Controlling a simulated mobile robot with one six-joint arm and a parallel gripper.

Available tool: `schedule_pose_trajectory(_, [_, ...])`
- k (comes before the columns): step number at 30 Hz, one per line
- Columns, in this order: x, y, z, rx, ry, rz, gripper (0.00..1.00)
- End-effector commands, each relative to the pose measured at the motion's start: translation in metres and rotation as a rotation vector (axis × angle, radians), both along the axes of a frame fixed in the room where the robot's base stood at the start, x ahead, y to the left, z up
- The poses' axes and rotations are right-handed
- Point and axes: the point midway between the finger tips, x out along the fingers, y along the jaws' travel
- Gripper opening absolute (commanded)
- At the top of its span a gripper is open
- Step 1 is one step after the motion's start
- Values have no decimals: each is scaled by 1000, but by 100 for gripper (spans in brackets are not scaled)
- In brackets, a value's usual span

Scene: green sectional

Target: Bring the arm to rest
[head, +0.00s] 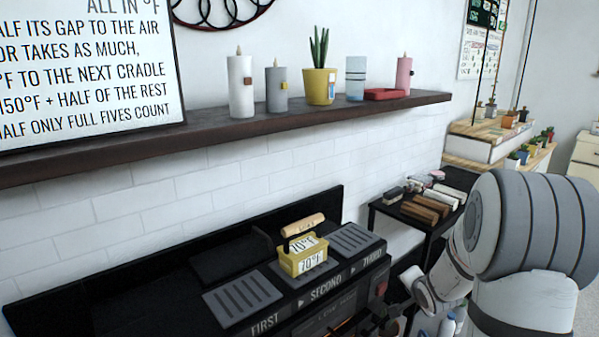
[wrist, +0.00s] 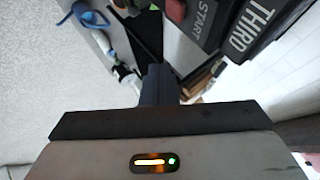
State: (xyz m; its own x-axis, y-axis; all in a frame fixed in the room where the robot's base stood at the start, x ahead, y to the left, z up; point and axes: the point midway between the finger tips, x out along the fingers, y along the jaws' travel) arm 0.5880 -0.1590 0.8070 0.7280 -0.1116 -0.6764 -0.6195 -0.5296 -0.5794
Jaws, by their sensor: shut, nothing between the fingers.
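My arm (head: 520,235) shows at the right of the head view, bent, with its far part reaching down and left in front of the dark stove-like unit. My gripper (wrist: 159,84) shows in the wrist view as a dark narrow shape at the middle. It is shut and holds nothing. Its fingertips cannot be made out clearly in the head view. A yellow block with "70°F" labels and a wooden handle (head: 303,258) sits on the middle pad, marked SECOND, apart from my arm.
The FIRST pad (head: 242,300) and the THIRD pad (head: 352,238) are bare. A dark shelf (head: 130,148) holds candles and a potted plant (head: 319,82). A black side table (head: 385,208) with several small items stands behind my arm. Pale floor (wrist: 50,80) shows in the wrist view.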

Motion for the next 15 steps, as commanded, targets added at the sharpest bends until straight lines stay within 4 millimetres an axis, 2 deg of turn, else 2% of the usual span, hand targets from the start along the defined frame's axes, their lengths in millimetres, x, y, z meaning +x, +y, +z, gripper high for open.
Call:
schedule_pose_trajectory(1, [-11, 10, 35, -62, 33, 33, 0])
schedule_pose_trajectory(3, [-32, 22, 62, -146, 102, 83, 0])
schedule_pose_trajectory(8, [-87, 55, 119, -290, 262, 233, 0])
schedule_pose_trajectory(15, [-188, 111, 185, -403, 478, 559, 0])
